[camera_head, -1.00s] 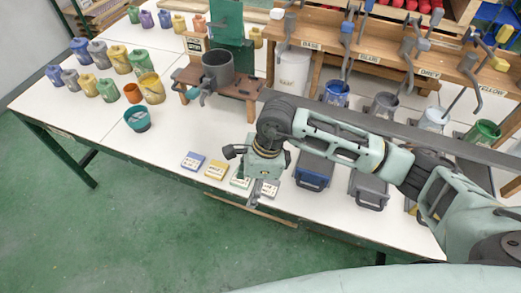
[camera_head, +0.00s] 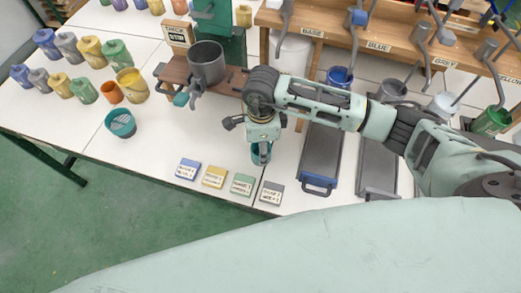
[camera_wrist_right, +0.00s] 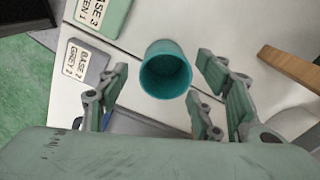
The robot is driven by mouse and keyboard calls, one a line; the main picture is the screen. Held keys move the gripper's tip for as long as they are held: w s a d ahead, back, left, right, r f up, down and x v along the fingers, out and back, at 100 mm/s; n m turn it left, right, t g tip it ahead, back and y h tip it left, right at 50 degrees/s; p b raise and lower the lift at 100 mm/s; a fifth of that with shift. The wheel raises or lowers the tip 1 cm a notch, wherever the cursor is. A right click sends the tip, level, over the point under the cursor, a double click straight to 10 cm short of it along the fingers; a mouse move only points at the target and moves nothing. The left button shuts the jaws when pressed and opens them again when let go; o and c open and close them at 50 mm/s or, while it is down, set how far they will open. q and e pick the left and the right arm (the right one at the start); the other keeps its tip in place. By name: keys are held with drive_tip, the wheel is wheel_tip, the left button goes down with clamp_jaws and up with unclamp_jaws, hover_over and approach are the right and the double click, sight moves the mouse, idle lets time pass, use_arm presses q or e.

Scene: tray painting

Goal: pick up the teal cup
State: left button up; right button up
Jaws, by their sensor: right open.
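A teal cup (camera_wrist_right: 165,72) stands open-topped and empty on the white table in the right wrist view, framed between the spread fingers. In the head view only part of this teal cup (camera_head: 261,157) shows, beneath my right gripper (camera_head: 262,148), which points down over it and hides the rest. The right gripper is open. Whether its fingers reach down around the cup or stay above it, I cannot tell. My left gripper is not in view.
Labelled cards, including a grey card (camera_head: 271,193) and a green card (camera_head: 242,185), lie near the front edge. A teal bowl (camera_head: 120,124) and several paint pots stand left. A dark grey pot (camera_head: 206,65) sits on a wooden stand behind. A dark tray (camera_head: 321,165) lies right.

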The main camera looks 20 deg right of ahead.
sight(255, 147)
wheel_tip(255, 147, down, 4)
drive_tip(key=shift+r+p, duration=0.1)
drive_tip(key=shift+p, duration=0.2)
drive_tip(key=shift+w+f, duration=0.1)
drive_tip(key=shift+f, duration=0.2)
drive_tip(key=shift+c, duration=0.4)
drive_tip(key=c, duration=0.7)
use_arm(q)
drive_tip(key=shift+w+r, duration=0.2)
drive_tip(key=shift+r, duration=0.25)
use_arm(e)
drive_tip(key=c, duration=0.4)
drive_tip(key=shift+r, duration=0.1)
